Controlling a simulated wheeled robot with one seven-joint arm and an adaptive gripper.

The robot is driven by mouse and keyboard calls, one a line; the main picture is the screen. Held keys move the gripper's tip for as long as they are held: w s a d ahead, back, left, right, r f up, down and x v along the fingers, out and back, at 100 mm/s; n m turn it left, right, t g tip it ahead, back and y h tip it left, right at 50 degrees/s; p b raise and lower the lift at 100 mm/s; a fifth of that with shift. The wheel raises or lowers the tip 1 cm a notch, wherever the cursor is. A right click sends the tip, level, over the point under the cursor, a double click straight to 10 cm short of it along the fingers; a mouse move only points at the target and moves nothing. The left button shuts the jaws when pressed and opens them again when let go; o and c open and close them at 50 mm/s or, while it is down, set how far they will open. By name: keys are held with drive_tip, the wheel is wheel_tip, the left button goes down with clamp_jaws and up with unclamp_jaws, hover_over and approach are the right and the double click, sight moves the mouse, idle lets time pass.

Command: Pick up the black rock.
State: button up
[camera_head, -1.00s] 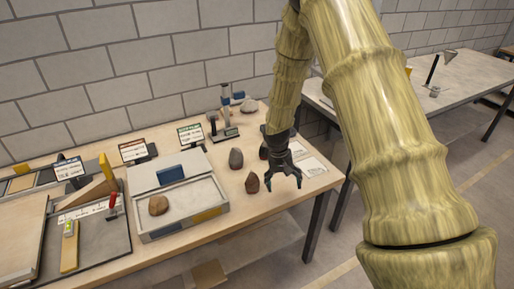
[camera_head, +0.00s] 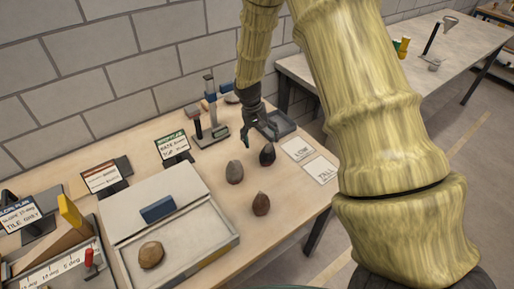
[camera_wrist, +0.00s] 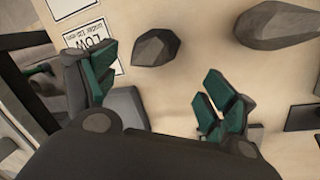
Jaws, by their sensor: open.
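The black rock (camera_head: 267,156) stands on the wooden table, right of a grey rock (camera_head: 235,172) and behind a reddish-brown rock (camera_head: 261,205). My gripper (camera_head: 260,137) is open and empty, just behind and above the black rock in the head view. In the wrist view, a dark faceted rock (camera_wrist: 157,47), apparently the black one, lies beyond my open fingers (camera_wrist: 160,82), outside them. A larger grey rock (camera_wrist: 277,25) is at the upper right there. A grey shape (camera_wrist: 125,105) by the left finger is partly hidden; I cannot tell what it is.
The LOW card (camera_head: 298,149) and TALL card (camera_head: 320,169) lie right of the rocks. A small grey tray (camera_head: 284,123) is behind my gripper. A stand (camera_head: 210,128) is at the back left. A sandbed box (camera_head: 205,259) with a tan rock (camera_head: 151,254) is at the front left.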

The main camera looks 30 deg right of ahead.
sight(268, 154)
drive_tip(key=shift+s+d+f, duration=0.1)
drive_tip(key=shift+s+f, duration=0.1)
drive_tip(key=shift+f, duration=0.1)
drive_tip(key=shift+s+d+f+p, duration=0.1)
drive_tip(key=shift+s+f+p, duration=0.35)
drive_tip(key=shift+s+f, duration=0.5)
drive_tip(key=shift+s, duration=0.7)
drive_tip(key=w+f, duration=0.1)
drive_tip(key=w+f+p, duration=0.1)
drive_tip(key=f, duration=0.1)
drive_tip(key=shift+w+d, duration=0.2)
drive_tip(key=shift+w, duration=0.05)
drive_tip(key=shift+d+f+p, duration=0.15)
drive_tip(key=shift+f+p, duration=0.2)
drive_tip(key=shift+p, duration=0.05)
drive_tip(key=shift+s+d+f, duration=0.1)
drive_tip(key=shift+d+f, duration=0.1)
drive_tip(key=shift+s+d+f+p, duration=0.25)
drive_tip(key=shift+s+f+p, duration=0.25)
drive_tip(key=shift+s+p, duration=0.1)
drive_tip(key=shift+f, duration=0.3)
drive_tip(key=shift+w+f, duration=0.4)
drive_tip(key=shift+f, duration=0.3)
drive_tip(key=shift+s+r, duration=0.25)
drive_tip(key=shift+c, duration=0.6)
drive_tip(key=shift+w+f, duration=0.15)
drive_tip(key=c, duration=1.5)
